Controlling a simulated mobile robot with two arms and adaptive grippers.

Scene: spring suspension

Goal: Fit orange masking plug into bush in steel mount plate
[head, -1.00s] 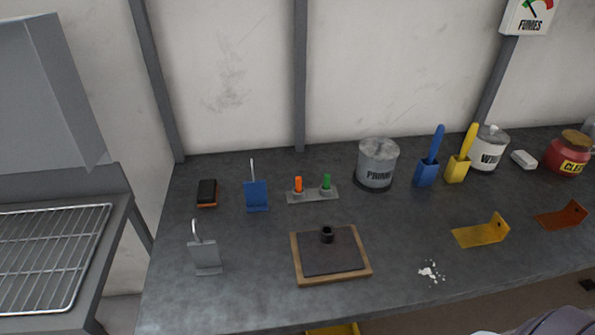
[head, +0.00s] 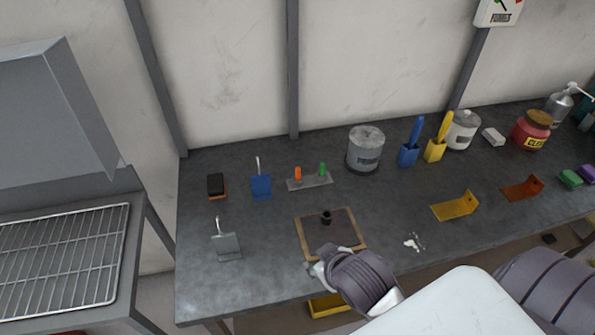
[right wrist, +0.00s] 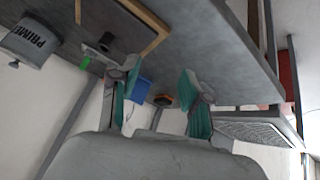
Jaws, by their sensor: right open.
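The orange masking plug (head: 298,173) stands upright in a small grey rack (head: 310,183) at the back of the bench, left of a green plug (head: 322,168). The steel mount plate (head: 345,236) is a dark square lying in a wooden frame, with a black upright bush (head: 327,217) near its back edge. The bush also shows in the right wrist view (right wrist: 106,41). My right gripper (head: 318,263) is over the front left corner of the frame. Its fingers stand apart and empty in the right wrist view (right wrist: 158,76). My left gripper is out of view.
A primer tin (head: 366,150) stands right of the rack. A blue bracket (head: 261,185), a grey bracket (head: 227,246) and a black-and-orange block (head: 216,185) lie left. A yellow bracket (head: 456,206) and white crumbs (head: 411,244) are right. Bench between plate and rack is clear.

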